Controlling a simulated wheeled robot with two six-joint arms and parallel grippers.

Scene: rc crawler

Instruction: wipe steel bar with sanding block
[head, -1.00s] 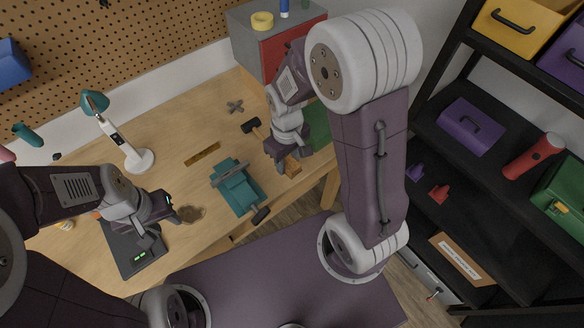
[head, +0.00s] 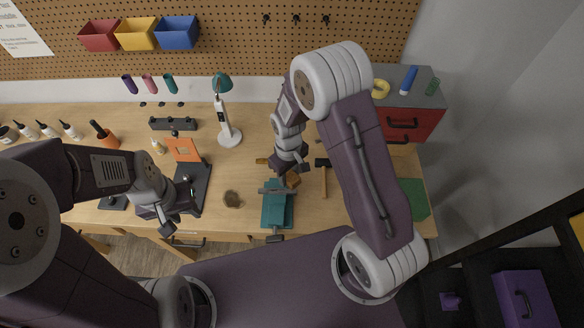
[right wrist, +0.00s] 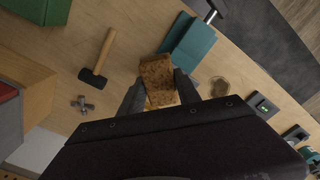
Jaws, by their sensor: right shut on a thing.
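My right gripper (head: 288,170) is shut on a brown, cork-like sanding block (right wrist: 157,75), which sits between both fingers in the right wrist view. In the head view the block (head: 292,180) is partly hidden by the gripper, close to the upper right of the teal vise (head: 276,210). A grey steel bar (head: 272,188) appears to lie across the vise's top. Whether the block touches it cannot be told. My left gripper (head: 176,218) is open and empty near the table's front edge, left of the vise.
A hammer (head: 323,176) lies right of the vise. A small brown round item (head: 232,199) lies left of it. A lamp (head: 228,135), a dark plate (head: 193,185) and a drawer cabinet (head: 410,115) stand around. A black shelf (head: 480,270) is at lower right.

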